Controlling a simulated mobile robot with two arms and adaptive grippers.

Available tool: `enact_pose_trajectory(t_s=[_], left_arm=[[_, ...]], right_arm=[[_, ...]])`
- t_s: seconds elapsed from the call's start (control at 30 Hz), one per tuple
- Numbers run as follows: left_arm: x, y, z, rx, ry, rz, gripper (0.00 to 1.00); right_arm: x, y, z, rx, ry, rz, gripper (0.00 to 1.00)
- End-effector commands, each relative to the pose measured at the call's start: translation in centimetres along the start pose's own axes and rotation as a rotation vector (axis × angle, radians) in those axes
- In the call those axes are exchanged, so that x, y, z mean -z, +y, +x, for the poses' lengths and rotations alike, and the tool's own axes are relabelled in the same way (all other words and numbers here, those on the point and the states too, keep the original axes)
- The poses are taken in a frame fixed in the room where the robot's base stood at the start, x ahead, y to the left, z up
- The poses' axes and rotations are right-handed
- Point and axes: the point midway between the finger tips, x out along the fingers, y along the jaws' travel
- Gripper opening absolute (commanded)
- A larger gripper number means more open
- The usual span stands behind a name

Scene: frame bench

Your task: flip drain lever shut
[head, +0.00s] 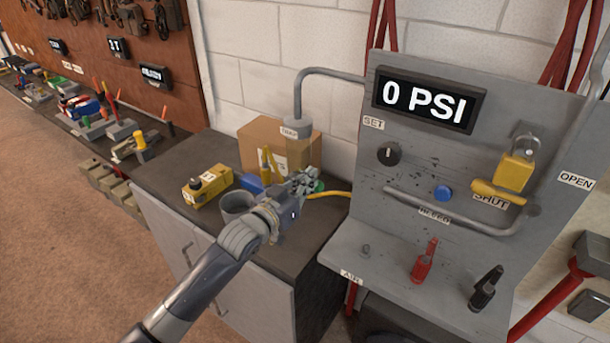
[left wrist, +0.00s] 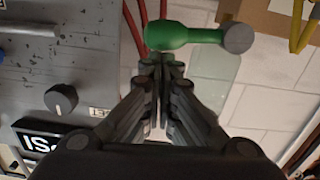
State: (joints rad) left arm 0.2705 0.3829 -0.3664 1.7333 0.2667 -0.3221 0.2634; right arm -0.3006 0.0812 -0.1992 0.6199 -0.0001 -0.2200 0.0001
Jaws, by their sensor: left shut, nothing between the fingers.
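My left gripper (head: 303,181) reaches over the dark bench top beside the grey panel. Its fingers are closed together with nothing between them, also in the left wrist view (left wrist: 162,62). A green handle with a round grey end (left wrist: 185,37) lies just beyond the fingertips in the left wrist view; I take it as the drain lever. I cannot tell whether the fingertips touch it. In the head view only a bit of green (head: 319,186) shows beside the fingers, the rest hidden. A grey cylinder (head: 297,107) with a small label hangs from a bent pipe above. My right gripper is not in view.
The grey panel (head: 350,230) carries a 0 PSI display (head: 425,98), a black knob (head: 388,154), a blue button (head: 443,193) and a yellow padlock (head: 514,172). A cardboard box (head: 262,140), a yellow device (head: 208,186) and a grey cup (head: 237,205) crowd the bench.

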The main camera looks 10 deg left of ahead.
Motion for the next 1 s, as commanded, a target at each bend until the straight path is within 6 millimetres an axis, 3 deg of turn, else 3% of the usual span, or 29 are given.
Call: enact_pose_trajectory(t_s=[0.33, 1.0], left_arm=[[-0.83, 0.42, 0.05, 0.006, 0.001, 0.111, 0.0], [-0.36, 0.45, 0.09, 0.006, 0.001, 0.123, 0.0]], right_arm=[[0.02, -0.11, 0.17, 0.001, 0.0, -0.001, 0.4], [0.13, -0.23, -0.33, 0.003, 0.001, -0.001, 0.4]])
